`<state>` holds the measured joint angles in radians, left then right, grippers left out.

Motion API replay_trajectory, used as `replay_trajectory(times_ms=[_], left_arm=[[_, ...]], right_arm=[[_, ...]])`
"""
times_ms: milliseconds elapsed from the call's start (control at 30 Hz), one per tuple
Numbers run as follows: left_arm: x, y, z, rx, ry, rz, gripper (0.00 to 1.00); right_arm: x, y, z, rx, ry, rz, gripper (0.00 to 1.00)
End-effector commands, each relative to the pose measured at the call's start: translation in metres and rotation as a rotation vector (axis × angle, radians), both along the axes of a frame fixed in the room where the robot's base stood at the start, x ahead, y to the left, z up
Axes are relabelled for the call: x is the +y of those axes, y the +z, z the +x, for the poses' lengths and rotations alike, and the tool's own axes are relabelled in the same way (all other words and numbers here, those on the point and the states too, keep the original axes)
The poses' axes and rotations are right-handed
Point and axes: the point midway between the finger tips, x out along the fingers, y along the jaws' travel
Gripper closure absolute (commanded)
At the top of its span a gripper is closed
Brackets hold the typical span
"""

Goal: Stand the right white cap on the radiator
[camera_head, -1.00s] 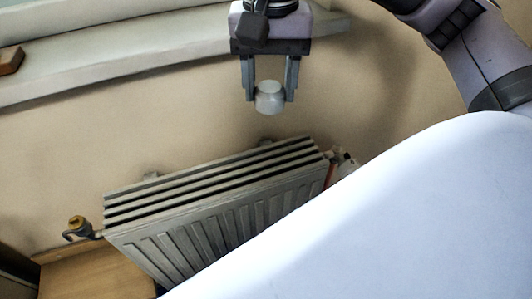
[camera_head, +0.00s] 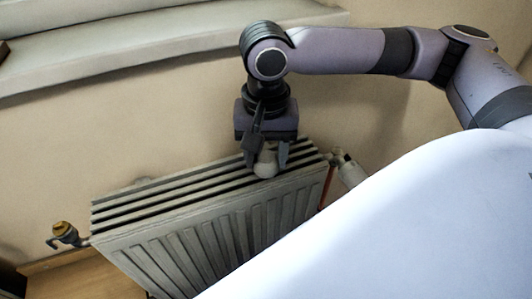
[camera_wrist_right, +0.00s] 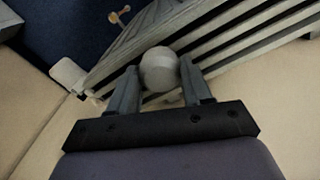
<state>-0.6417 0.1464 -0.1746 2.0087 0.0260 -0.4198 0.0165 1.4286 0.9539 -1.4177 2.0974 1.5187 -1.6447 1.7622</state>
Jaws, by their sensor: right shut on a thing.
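The white cap (camera_head: 265,163) is between the fingers of my right gripper (camera_head: 266,160), low over the top grille of the radiator (camera_head: 225,240). In the right wrist view the cap (camera_wrist_right: 159,69) shows as a pale round shape between the two fingertips of my right gripper (camera_wrist_right: 160,88), which is shut on it. The radiator's slatted top (camera_wrist_right: 240,40) lies beyond it. I cannot tell whether the cap touches the radiator. My left gripper is in neither view.
A windowsill (camera_head: 170,48) runs along the wall above the radiator. A brass-coloured valve (camera_head: 64,232) is at the radiator's left end and a white valve (camera_head: 348,170) at its right end. The grille left of the cap is clear.

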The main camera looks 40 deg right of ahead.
Motion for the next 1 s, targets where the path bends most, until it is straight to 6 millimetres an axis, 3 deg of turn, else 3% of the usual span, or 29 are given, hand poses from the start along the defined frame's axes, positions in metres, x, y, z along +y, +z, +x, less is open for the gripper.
replay_trajectory(times_ms=[267,300,367,767,1000], left_arm=[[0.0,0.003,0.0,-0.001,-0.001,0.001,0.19],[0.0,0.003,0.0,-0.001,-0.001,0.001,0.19],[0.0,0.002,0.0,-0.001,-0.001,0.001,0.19],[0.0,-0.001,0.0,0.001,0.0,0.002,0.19],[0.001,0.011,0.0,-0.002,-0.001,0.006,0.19]], right_arm=[[0.0,-0.001,0.0,0.0,0.0,0.0,0.8],[0.0,-0.002,0.0,-0.001,0.0,-0.001,0.41],[0.0,-0.002,0.0,-0.001,0.0,-0.001,0.26],[0.0,0.002,0.0,-0.002,0.0,0.001,0.26],[0.0,0.052,0.001,-0.004,0.0,0.002,0.26]])
